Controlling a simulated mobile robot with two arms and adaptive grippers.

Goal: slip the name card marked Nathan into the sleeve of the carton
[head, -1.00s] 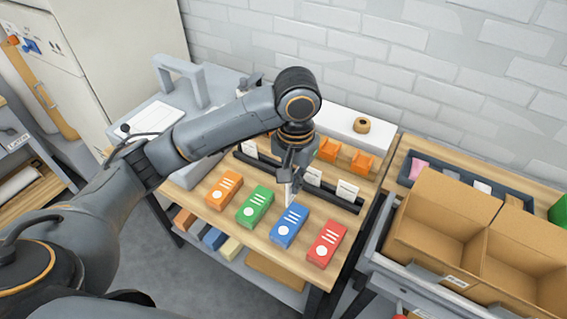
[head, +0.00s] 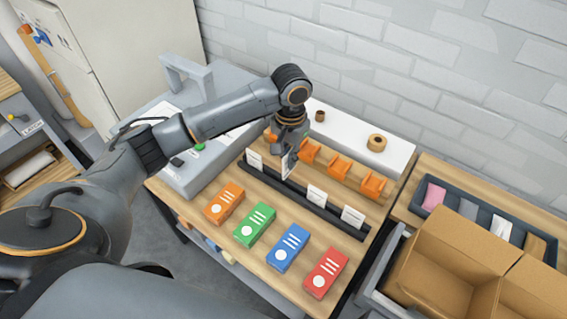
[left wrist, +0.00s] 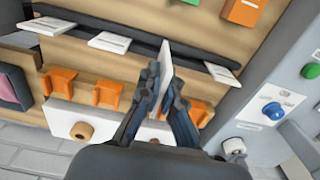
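My left gripper (head: 290,146) is shut on a white card (head: 287,164) and holds it upright, above or beside the black slotted rack; I cannot tell whether they touch. In the left wrist view the card (left wrist: 165,70) is edge-on between the fingers (left wrist: 168,88). Its writing is not readable. Three other white cards stand in the rack (head: 285,190): one left (head: 255,161), two right (head: 316,195) (head: 352,216). An open cardboard carton (head: 440,250) stands at the right; no sleeve is clearly visible. My right gripper is out of view.
Orange (head: 224,203), green (head: 255,225), blue (head: 288,248) and red (head: 326,272) boxes lie along the table front. Several orange holders (head: 340,166) stand behind the rack. A tape roll (head: 376,142) sits on a white surface. A dark tray (head: 472,210) lies behind the carton.

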